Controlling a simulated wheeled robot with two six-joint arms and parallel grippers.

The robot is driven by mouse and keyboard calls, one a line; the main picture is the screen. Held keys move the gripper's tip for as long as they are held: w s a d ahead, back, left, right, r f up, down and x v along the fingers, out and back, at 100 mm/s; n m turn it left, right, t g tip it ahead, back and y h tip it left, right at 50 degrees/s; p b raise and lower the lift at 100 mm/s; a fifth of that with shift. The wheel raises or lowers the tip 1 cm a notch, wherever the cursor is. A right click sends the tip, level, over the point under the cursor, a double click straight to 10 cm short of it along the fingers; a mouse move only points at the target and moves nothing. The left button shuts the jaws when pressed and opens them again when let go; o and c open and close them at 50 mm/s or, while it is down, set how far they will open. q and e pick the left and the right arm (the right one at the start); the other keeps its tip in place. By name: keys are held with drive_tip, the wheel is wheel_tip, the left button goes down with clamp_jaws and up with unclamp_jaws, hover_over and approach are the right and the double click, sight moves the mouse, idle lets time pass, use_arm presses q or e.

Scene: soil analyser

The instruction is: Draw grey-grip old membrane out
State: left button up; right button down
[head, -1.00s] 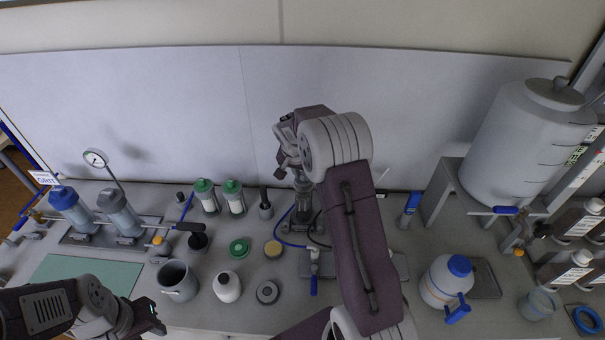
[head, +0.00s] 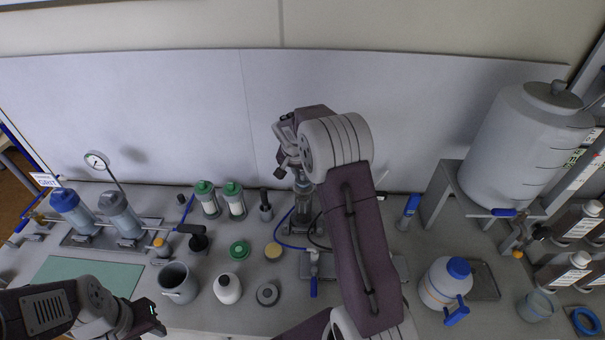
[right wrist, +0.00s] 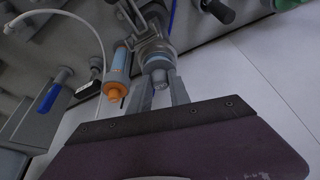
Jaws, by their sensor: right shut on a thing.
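My right gripper (right wrist: 161,92) is shut on a grey grip (right wrist: 158,77) in the right wrist view. The grip is at the end of the old membrane, in line with a round collar and housing (right wrist: 154,50). How far the membrane is in the housing is unclear. In the head view my right wrist hangs over the upright housing (head: 303,207), and the grip is mostly hidden. A cylinder with an orange end and blue band (right wrist: 119,76) stands close beside the grip. My left gripper (head: 152,316) is low at the left, apparently open and empty.
Green-capped cartridges (head: 206,199), a grey beaker (head: 178,283) and a white bottle (head: 228,288) stand to the left. A blue-capped jug (head: 446,284) and a large tank (head: 525,145) are at the right. The green mat (head: 90,274) is bare.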

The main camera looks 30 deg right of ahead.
wheel_tip(320, 180, up, 20)
drive_tip(key=p, duration=1.5)
idle(1.1)
